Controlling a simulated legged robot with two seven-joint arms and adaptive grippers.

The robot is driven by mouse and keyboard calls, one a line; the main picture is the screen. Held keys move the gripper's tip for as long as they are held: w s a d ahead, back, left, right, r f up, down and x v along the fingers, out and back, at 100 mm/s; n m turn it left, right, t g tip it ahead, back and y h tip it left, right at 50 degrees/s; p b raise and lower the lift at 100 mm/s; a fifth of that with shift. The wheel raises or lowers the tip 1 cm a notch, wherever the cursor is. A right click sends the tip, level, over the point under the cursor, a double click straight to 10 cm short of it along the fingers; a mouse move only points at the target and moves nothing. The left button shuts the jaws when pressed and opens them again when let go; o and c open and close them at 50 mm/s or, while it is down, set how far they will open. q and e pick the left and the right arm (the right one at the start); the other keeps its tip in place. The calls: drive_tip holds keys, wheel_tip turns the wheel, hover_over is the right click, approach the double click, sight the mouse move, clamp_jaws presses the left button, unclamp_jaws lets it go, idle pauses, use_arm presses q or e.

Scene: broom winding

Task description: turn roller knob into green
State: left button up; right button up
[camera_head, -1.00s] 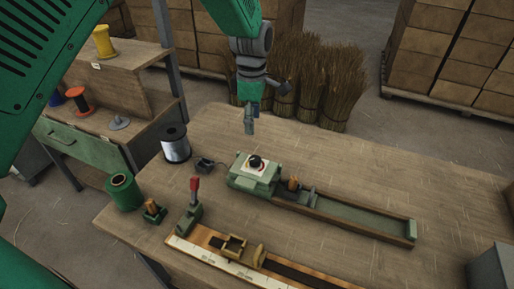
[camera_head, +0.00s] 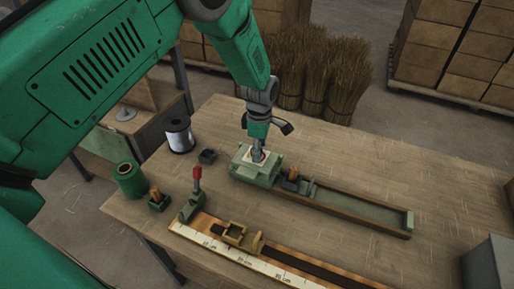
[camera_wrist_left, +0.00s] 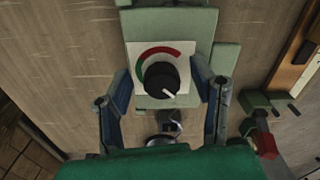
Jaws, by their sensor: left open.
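The roller knob (camera_wrist_left: 162,79) is black and round with a white pointer line. It sits on a white dial plate (camera_wrist_left: 140,56) with a red and green arc. In the left wrist view the pointer aims to the lower right, away from the coloured arc. The plate is on top of the green machine (camera_head: 243,170) on the table. My left gripper (camera_head: 258,155) points down over the dial and hides most of the knob in the head view. In the left wrist view its open fingers (camera_wrist_left: 163,84) stand on either side of the knob. My right gripper is not in view.
A long green trough (camera_head: 350,208) runs right from the machine. In front are a red-handled lever (camera_head: 195,190) and a ruler board (camera_head: 270,262). A wire spool (camera_head: 179,134) and green spool (camera_head: 128,180) stand left. The table's right part is mostly clear.

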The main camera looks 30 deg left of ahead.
use_arm(q)
drive_tip(key=shift+d+r, duration=0.1)
drive_tip(key=shift+d, duration=0.4)
drive_tip(key=shift+c, duration=1.1)
drive_tip(key=c, duration=0.8)
drive_tip(key=shift+a, duration=0.5)
clamp_jaws()
drive_tip(key=shift+c, duration=0.6)
unclamp_jaws()
drive_tip(key=shift+s+a+f, duration=0.2)
drive_tip(key=shift+a, duration=0.45)
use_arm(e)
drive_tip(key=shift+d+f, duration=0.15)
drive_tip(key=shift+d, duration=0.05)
use_arm(q)
drive_tip(key=shift+d, duration=0.15)
